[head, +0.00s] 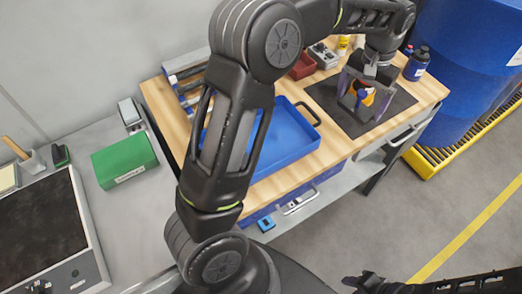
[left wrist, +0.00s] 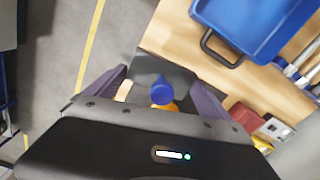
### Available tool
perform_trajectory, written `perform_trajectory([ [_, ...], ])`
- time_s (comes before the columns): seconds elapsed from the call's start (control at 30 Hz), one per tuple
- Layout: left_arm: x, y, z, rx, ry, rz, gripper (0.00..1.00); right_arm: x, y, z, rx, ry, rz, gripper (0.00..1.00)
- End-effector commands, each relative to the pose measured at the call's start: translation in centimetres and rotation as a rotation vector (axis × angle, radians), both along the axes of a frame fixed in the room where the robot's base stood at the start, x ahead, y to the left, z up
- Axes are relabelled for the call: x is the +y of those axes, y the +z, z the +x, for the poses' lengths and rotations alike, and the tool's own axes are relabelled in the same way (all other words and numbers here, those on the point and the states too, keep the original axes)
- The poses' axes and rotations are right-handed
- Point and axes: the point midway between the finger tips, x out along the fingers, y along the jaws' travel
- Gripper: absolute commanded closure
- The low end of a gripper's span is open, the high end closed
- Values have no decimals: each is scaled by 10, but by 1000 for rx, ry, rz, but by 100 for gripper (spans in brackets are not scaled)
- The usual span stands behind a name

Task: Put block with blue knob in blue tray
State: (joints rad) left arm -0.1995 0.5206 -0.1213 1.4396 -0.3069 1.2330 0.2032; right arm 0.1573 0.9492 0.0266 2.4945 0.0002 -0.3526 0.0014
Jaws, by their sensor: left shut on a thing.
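The blue tray (head: 290,138) lies on the wooden bench top, partly hidden behind my left arm. It also shows at the top of the left wrist view (left wrist: 250,22). My left gripper (head: 358,101) is over the dark mat, to the right of the tray, shut on the block with the blue knob. The blue knob (head: 362,95) shows between the fingers, and in the left wrist view the knob (left wrist: 162,91) sits between the two purple-grey fingers. The block's body is mostly hidden. My right gripper (head: 368,284) is low at the bottom edge, away from the bench, its jaws unclear.
A dark mat (head: 335,94) lies under the left gripper. A red bin (head: 302,67) and dark bottle (head: 416,64) stand behind. Something orange (head: 369,98) shows beside the knob. A green box (head: 124,160) is on the left grey table. A blue drum (head: 460,70) stands right.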

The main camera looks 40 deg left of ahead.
Motion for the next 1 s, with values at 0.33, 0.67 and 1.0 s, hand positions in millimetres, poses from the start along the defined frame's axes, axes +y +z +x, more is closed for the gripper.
perform_trajectory([
  [0.33, -1, -3, 3, -2, -1, -2, 80, 1, -6, 1, -4, 1, 2, 64],
  [0.67, 12, 0, -4, 0, -43, -5, 80, 0, -4, 1, -3, 0, 1, 64],
  [1.0, 91, 13, -75, -4, -448, -19, 80, 0, 11, -1, 2, -1, -3, 64],
])
